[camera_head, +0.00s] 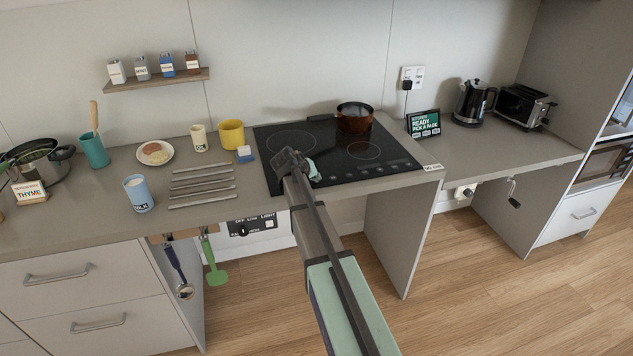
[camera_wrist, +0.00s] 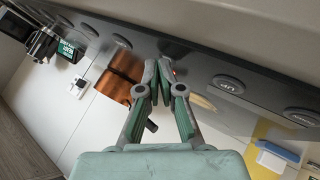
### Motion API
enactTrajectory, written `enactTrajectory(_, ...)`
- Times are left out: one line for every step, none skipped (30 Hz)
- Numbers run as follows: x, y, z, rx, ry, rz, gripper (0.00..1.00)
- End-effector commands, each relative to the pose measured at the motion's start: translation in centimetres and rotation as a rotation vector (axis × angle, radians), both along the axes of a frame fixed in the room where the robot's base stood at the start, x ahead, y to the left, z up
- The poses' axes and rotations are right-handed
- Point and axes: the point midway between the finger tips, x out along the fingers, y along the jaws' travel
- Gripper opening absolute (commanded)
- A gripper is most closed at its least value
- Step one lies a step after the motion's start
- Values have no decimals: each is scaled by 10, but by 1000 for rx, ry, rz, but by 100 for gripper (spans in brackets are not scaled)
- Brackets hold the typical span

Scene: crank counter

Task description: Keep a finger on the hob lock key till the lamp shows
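The black glass hob (camera_head: 340,143) is set in the counter. In the wrist view its dark front strip (camera_wrist: 200,65) runs diagonally and carries several grey oval keys, among them one right of my fingertips (camera_wrist: 229,85). My gripper (camera_wrist: 158,68) is shut and empty, its tips at the strip. They cover part of it, so I cannot tell which key is under them or whether they touch. A small reddish spot shows beside the tips; I cannot tell whether it is a lit lamp. In the head view my gripper (camera_head: 292,160) is over the hob's front left and hides the glass beneath.
A copper pot (camera_head: 355,118) stands on the hob's back right. A yellow mug (camera_head: 231,134), a blue-and-white block (camera_head: 245,154) and several metal bars (camera_head: 203,186) lie left of the hob. A small sign (camera_head: 424,124) and a kettle (camera_head: 470,102) stand right.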

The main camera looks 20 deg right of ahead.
Motion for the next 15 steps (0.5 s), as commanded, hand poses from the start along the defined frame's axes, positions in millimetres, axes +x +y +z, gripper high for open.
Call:
enactTrajectory(-5,-1,-7,8,14,-9,0)
enactTrajectory(-5,-1,-7,8,14,-9,0)
enactTrajectory(-5,-1,-7,8,14,-9,0)
enactTrajectory(-5,-1,-7,8,14,-9,0)
enactTrajectory(-5,-1,-6,8,14,-9,0)
enactTrajectory(-5,-1,-6,8,14,-9,0)
enactTrajectory(-5,-1,-5,8,14,-9,0)
enactTrajectory(-4,-1,-3,8,14,-9,0)
enactTrajectory(-4,-1,-2,7,13,-9,0)
enactTrajectory(-4,-2,0,7,13,-9,0)
enactTrajectory(-4,-2,2,7,13,-9,0)
enactTrajectory(-4,-2,4,6,12,-9,0)
enactTrajectory(-4,-2,6,6,12,-9,0)
enactTrajectory(-4,-2,8,5,11,-8,0)
enactTrajectory(-3,-2,10,5,11,-8,0)
